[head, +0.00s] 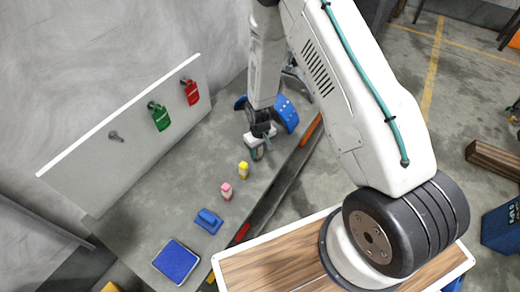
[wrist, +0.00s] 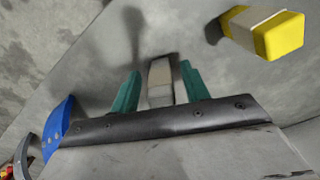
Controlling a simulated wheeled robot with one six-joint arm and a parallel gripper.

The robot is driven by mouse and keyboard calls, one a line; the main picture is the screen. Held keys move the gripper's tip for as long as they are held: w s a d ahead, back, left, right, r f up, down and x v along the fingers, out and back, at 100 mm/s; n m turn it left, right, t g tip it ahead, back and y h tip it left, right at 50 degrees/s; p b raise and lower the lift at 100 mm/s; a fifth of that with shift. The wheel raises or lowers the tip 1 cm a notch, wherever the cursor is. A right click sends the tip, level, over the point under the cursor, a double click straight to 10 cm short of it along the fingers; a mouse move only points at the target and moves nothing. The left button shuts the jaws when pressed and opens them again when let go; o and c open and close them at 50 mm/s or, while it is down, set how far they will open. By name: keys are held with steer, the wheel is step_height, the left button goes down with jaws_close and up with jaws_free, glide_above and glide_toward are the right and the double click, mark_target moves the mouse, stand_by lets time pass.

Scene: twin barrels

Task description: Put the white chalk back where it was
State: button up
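The white chalk (wrist: 160,85) stands between the two teal fingers of my gripper (wrist: 158,92) in the wrist view. A narrow gap shows on each side of it, so the fingers look open around it. In the head view my gripper (head: 258,152) is low over the grey bench, at the far end of a row of chalks, and mostly hides the white chalk. The yellow chalk (head: 243,170) stands nearest to it and also shows at the upper right of the wrist view (wrist: 278,38). The pink chalk (head: 226,190) stands farther along the row.
A blue eraser (head: 208,221) and a blue pad (head: 177,262) lie at the near end of the bench. A white board (head: 110,165) carries a green tag (head: 160,118), a red tag (head: 191,93) and a bare peg (head: 116,136). A blue curved object (head: 287,114) is behind my gripper.

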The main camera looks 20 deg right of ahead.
steer(key=s+d+r, duration=0.1)
steer(key=s+r, duration=0.2)
steer(key=r, duration=1)
steer(key=s+r+m, duration=0.1)
steer(key=s+r, duration=0.2)
steer(key=r, duration=0.9)
steer(key=s+d+r, duration=0.1)
steer(key=s+r, duration=0.2)
steer(key=r, duration=1)
steer(key=s+r, duration=0.3)
steer(key=s, duration=0.3)
steer(key=s+r+m, duration=0.1)
steer(key=s+r, duration=0.3)
steer(key=s, duration=0.3)
steer(key=s+r+t, duration=0.1)
steer(key=s+r, duration=0.2)
steer(key=s, duration=0.4)
steer(key=shift+s+d+r+m, duration=0.25)
steer(key=shift+d+r+m, duration=0.05)
steer(key=shift+d+r, duration=0.15)
